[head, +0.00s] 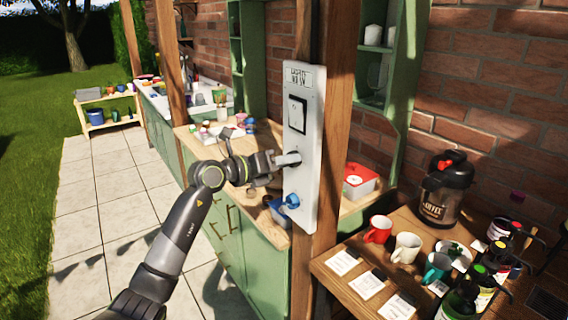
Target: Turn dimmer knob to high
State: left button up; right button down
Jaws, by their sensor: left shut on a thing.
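A tall white panel (304,210) is fixed to a wooden post. It has a small label (298,77) at the top and a dark-framed rectangular plate (297,115) below that. My left gripper (291,159) reaches the panel from the left and is shut on a dark knob (297,157) at mid-height. The jaws hide most of the knob, so its pointer setting cannot be read. My right gripper is not in view.
A wooden table (335,280) at the lower right holds mugs (407,247), cards, dark bottles and a coffee dispenser (445,188). A green cabinet counter (250,250) with small items and a red-topped box (359,181) stands behind the post. Paving on the left is clear.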

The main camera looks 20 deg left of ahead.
pick_arm(q)
jog(key=shift+f, duration=0.1)
jog(key=o, duration=1)
jog(key=shift+a, duration=0.1)
jog(key=shift+b+v, duration=2.55)
jog(key=shift+v, duration=6.1)
